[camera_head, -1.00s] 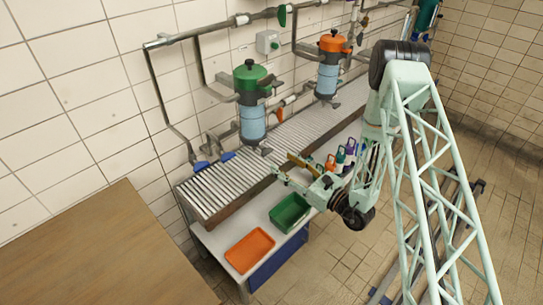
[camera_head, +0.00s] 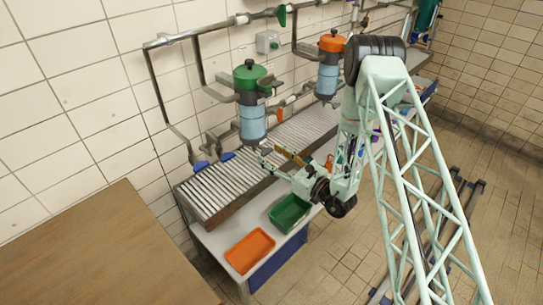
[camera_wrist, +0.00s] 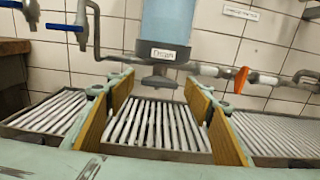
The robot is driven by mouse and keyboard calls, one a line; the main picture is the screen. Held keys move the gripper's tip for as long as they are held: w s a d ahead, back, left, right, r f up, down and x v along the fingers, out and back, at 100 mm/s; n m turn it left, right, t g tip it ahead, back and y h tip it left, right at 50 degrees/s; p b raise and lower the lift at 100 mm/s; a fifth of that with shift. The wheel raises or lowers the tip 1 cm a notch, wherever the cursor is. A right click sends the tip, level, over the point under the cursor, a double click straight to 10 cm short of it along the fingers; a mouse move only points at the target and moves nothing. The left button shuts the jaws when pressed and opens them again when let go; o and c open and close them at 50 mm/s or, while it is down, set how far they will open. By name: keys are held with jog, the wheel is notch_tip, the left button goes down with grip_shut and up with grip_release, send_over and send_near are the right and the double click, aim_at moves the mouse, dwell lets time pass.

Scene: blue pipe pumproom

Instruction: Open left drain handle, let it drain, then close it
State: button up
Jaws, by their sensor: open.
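The left filter housing (camera_head: 252,122) has a green lid and a light blue lower body, and hangs over a slatted grate. In the wrist view its blue body (camera_wrist: 168,24) carries a small label, and a dark grey drain handle (camera_wrist: 157,82) sits beneath it. My gripper (camera_head: 270,153) is open and empty, close to the underside of this housing. In the wrist view its two tan-padded fingers (camera_wrist: 162,108) stand wide apart, with the handle between them in the picture, beyond the fingertips. I see no contact. The handle is hard to make out in the head view.
A second housing with an orange lid (camera_head: 330,65) hangs to the right. Blue-handled valves (camera_wrist: 65,27) are at left, and an orange valve handle (camera_wrist: 241,79) is at right. Green (camera_head: 289,212) and orange (camera_head: 250,250) trays sit on the lower shelf. A wooden table (camera_head: 95,255) stands front left.

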jog(key=shift+c, duration=0.8)
jog(key=c, duration=0.7)
jog(key=shift+f+n+b, duration=0.1)
jog(key=shift+n+b, duration=6.7)
jog(key=shift+n, duration=2.2)
